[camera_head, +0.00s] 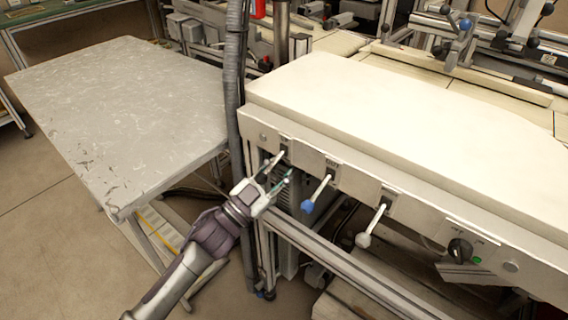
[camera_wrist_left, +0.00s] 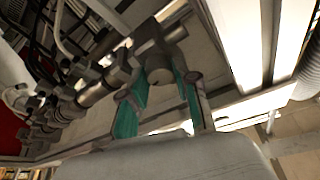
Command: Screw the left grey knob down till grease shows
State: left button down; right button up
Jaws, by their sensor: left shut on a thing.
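The left grey knob (camera_wrist_left: 158,68) is a short grey cylinder on a metal shaft, seen in the left wrist view. My left gripper (camera_head: 281,168) is at the left end of the cream bench's front panel. In the left wrist view its teal-padded fingers (camera_wrist_left: 163,80) sit on either side of the knob, shut on it. In the head view the fingers cover most of the knob, and I cannot make out any grease there. My right gripper is in neither view.
A lever with a blue ball (camera_head: 308,206) and one with a whitish ball (camera_head: 363,240) stick out to the right of my gripper. A black rotary switch (camera_head: 460,250) is farther right. A grey table (camera_head: 130,110) stands left, beyond a dark vertical hose (camera_head: 234,110).

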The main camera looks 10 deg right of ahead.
pick_arm(q)
jog(key=shift+w+a+r+m+g+p, duration=0.1)
jog(key=shift+m+g+p, duration=0.65)
jog(key=shift+m, duration=1.15)
jog(key=shift+m+g+p, duration=0.35)
jog(key=shift+m+g, duration=0.7)
jog(key=shift+m, duration=0.85)
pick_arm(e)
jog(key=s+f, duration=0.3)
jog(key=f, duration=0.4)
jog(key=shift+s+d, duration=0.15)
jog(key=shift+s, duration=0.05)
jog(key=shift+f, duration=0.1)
pick_arm(q)
jog(key=c, duration=0.8)
grip_release()
jog(key=shift+c, duration=0.2)
jog(key=v, duration=1.2)
